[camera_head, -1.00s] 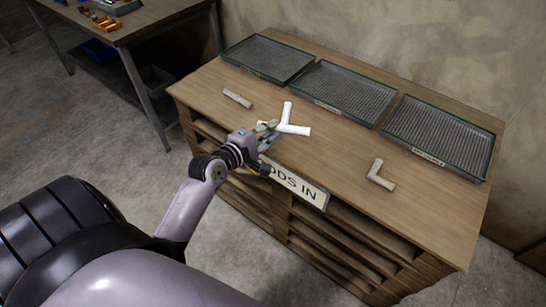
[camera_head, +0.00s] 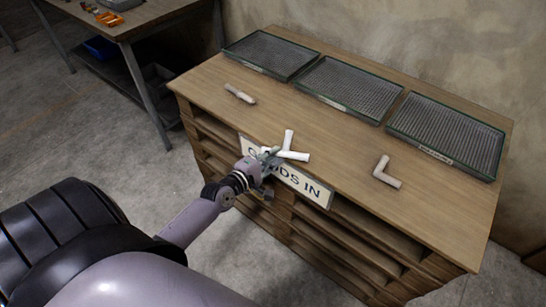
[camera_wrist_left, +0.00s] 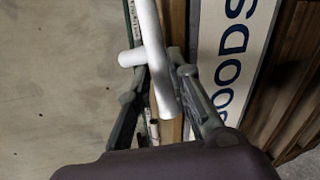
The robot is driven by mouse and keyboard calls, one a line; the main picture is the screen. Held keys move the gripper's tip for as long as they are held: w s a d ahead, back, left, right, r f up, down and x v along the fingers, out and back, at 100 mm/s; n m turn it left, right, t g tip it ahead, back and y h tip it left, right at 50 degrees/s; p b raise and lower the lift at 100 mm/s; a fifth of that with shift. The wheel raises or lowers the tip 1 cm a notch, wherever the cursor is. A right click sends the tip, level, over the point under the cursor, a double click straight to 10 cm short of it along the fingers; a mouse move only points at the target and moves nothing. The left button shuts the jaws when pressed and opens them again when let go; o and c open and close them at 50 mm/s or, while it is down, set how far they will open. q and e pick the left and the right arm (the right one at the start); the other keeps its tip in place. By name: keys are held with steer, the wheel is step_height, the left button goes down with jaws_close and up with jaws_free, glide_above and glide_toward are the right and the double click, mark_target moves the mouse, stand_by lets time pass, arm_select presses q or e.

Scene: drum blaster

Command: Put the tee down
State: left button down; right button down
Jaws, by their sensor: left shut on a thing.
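The tee (camera_head: 290,146) is a white branched pipe piece. My left gripper (camera_head: 268,158) is shut on it at the front edge of the wooden bench. In the left wrist view the tee (camera_wrist_left: 153,60) shows between the two fingers of my left gripper (camera_wrist_left: 160,98), one arm of it sticking out to the left. The height of the tee over the bench top is hard to tell. My right gripper is not in view.
The bench top (camera_head: 330,175) also bears a straight pale pipe piece (camera_head: 240,94) and an elbow piece (camera_head: 386,172). Three shallow mesh trays (camera_head: 270,53) stand along the back. A "GOODS IN" sign (camera_head: 312,188) is on the front. Clear wood lies between the pieces.

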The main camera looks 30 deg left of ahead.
arm_select(q)
steer(key=shift+f+b, duration=0.3)
steer(key=shift+f, duration=0.1)
steer(key=c, duration=1.5)
jaws_free()
steer(key=shift+o, duration=0.2)
steer(key=r+v, duration=0.1)
steer(key=v, duration=1.1)
steer(key=shift+f, duration=0.1)
